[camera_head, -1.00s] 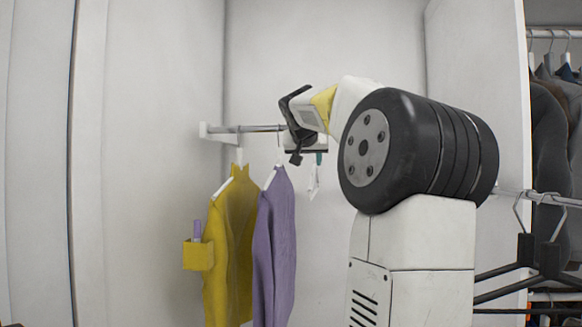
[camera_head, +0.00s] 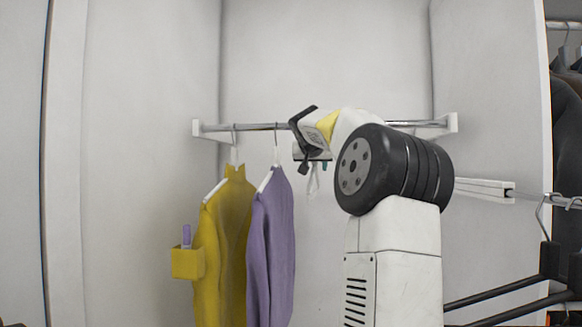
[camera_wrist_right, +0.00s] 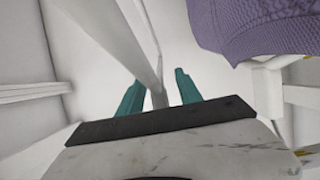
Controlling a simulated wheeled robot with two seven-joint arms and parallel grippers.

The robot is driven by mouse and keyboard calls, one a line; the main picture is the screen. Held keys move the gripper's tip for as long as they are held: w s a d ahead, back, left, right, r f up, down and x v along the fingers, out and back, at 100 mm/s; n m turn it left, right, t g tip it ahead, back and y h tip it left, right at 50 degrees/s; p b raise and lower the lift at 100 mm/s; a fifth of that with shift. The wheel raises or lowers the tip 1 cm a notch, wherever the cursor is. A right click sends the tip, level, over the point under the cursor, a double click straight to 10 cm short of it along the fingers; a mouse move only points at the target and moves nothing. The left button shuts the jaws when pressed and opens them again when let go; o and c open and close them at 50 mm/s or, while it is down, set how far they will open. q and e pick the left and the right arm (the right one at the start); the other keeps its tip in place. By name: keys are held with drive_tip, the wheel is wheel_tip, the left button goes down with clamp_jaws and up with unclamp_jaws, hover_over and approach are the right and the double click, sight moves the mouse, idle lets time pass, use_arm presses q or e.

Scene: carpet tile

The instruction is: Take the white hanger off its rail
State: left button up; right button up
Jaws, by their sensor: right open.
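The white hanger (camera_head: 313,182) shows in the head view only as a thin piece below my right gripper (camera_head: 314,163); most of it is hidden by my arm. The metal rail (camera_head: 258,126) runs behind the gripper. In the wrist view, a white bar, likely the hanger (camera_wrist_right: 136,62), runs down toward the gap between the green fingertips of my right gripper (camera_wrist_right: 158,88). The fingers are apart, and I cannot tell whether they touch the bar. My left gripper is out of view.
A yellow garment (camera_head: 226,245) and a purple garment (camera_head: 271,240) hang on the rail left of my right gripper. A yellow box (camera_head: 188,262) sits beside the yellow garment. Black hangers (camera_head: 550,262) and dark clothes (camera_head: 567,140) are at the right, past the closet's side wall (camera_head: 490,90).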

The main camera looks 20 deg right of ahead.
drive_tip(key=shift+w+d, duration=0.15)
drive_tip(key=shift+w, duration=0.05)
clamp_jaws()
drive_tip(key=shift+s, duration=0.15)
drive_tip(key=shift+s+r, duration=0.2)
drive_tip(key=shift+r, duration=0.05)
drive_tip(key=s+r, duration=0.7)
drive_tip(key=s, duration=0.6)
drive_tip(key=shift+s+d+r, duration=0.2)
drive_tip(key=shift+s, duration=0.05)
